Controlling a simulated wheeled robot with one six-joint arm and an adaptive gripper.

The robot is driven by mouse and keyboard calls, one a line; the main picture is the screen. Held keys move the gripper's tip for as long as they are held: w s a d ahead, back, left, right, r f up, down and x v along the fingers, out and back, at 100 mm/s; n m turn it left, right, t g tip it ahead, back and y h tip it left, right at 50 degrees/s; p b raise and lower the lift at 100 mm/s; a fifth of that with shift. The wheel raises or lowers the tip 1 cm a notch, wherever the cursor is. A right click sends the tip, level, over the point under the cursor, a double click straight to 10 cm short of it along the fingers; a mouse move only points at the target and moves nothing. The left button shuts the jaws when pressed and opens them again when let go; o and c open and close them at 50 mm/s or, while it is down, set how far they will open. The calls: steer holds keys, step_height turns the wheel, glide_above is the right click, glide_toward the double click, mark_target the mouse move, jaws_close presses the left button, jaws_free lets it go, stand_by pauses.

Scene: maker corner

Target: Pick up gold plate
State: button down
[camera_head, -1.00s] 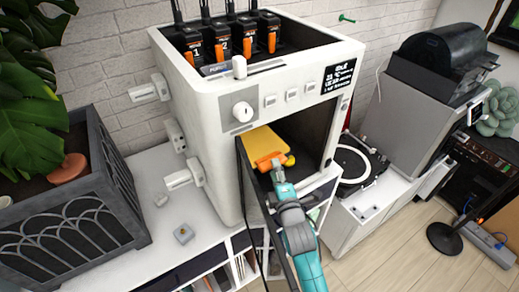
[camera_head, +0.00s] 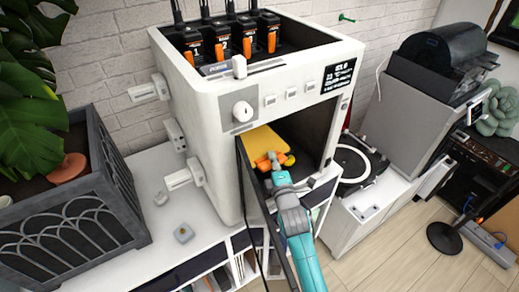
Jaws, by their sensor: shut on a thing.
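The gold plate (camera_head: 262,139) is a flat yellow-gold sheet inside the open chamber of the white machine (camera_head: 212,160). An orange piece (camera_head: 263,163) and a small yellow round piece (camera_head: 289,160) show at its front edge. My gripper (camera_head: 278,168) reaches in through the chamber opening from the front and is shut at the plate's front edge. The fingertips are small and partly hidden by the wrist, so the exact contact is hard to see.
The machine's open door (camera_head: 262,215) stands close along the left of my arm. The chamber walls enclose the plate. A turntable (camera_head: 356,165) is on the white cabinet to the right. A planter (camera_head: 72,215) stands at the left. The wood floor at the right front is mostly clear.

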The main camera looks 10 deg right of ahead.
step_height(320, 180, up, 10)
stand_by(0.6)
